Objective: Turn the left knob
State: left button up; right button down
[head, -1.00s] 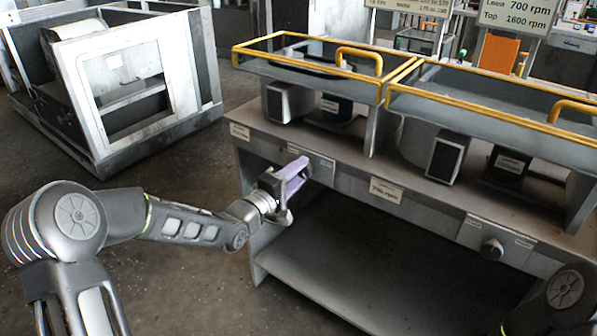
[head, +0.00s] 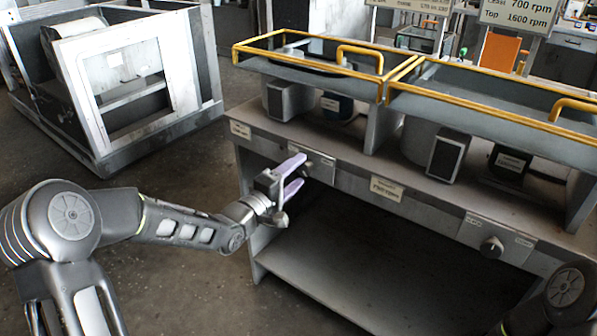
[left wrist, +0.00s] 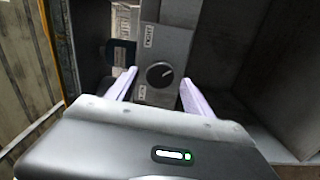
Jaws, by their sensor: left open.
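The left knob (left wrist: 159,74) is a round dark knob with a pale pointer line on a grey control plate (left wrist: 165,42), shown in the left wrist view. In the head view this plate (head: 322,167) is on the left of the bench front, and the gripper partly hides the knob. My left gripper (head: 300,172) is open, its pale purple fingers pointing at the plate. In the left wrist view the fingers stand on either side of the knob, apart from it in the picture; the remaining depth is hard to tell. My right gripper is out of view.
A second knob (head: 492,247) is on the right of the bench front. Yellow-railed trays (head: 310,62) stand above the bench. A lower shelf (head: 330,290) juts out below. A white-framed cabinet (head: 125,85) stands at the back left, with open floor between.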

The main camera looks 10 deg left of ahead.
pick_arm(q)
jog(key=v, duration=0.6)
jog(key=shift+s, duration=0.25)
